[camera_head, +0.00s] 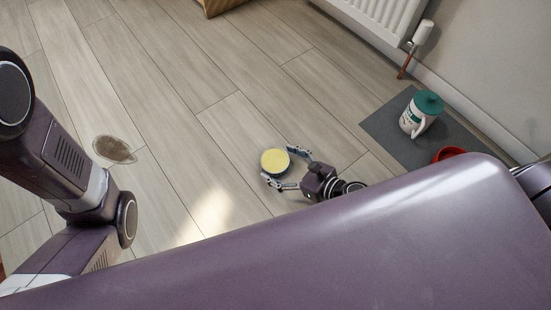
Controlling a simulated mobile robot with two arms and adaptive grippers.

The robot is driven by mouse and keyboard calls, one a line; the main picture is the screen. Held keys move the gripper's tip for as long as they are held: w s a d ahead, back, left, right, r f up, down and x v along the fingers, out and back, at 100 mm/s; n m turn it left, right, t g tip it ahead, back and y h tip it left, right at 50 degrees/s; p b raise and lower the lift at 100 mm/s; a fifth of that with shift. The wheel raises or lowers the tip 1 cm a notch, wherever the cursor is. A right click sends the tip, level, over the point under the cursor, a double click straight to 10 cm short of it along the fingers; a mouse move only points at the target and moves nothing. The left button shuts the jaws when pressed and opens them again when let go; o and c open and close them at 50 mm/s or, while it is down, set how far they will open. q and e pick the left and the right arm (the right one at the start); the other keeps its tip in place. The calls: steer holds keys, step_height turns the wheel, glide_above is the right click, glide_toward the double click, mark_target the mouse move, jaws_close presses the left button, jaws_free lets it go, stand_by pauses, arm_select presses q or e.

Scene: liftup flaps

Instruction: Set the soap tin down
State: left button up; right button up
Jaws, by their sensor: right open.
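The soap tin (274,162) is a small round tin with a yellow top and a dark side. It is low down over the wooden floor, between the fingers of my right gripper (284,168). The fingers are open, one above and one below the tin in the picture. I cannot tell whether the tin rests fully on the floor. My left arm shows at the left of the view, but its gripper is out of view.
A dark stain (114,149) marks the floor (190,90) at left. A grey mat (385,128) at right holds a white container with a teal lid (415,114) and a red bowl (450,153). A radiator (375,14) lines the wall. The middle floor is clear.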

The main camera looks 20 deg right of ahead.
steer(key=p+v, duration=0.1)
steer(key=v, duration=0.4)
steer(key=shift+s+d+r, duration=0.1)
steer(key=shift+s, duration=0.05)
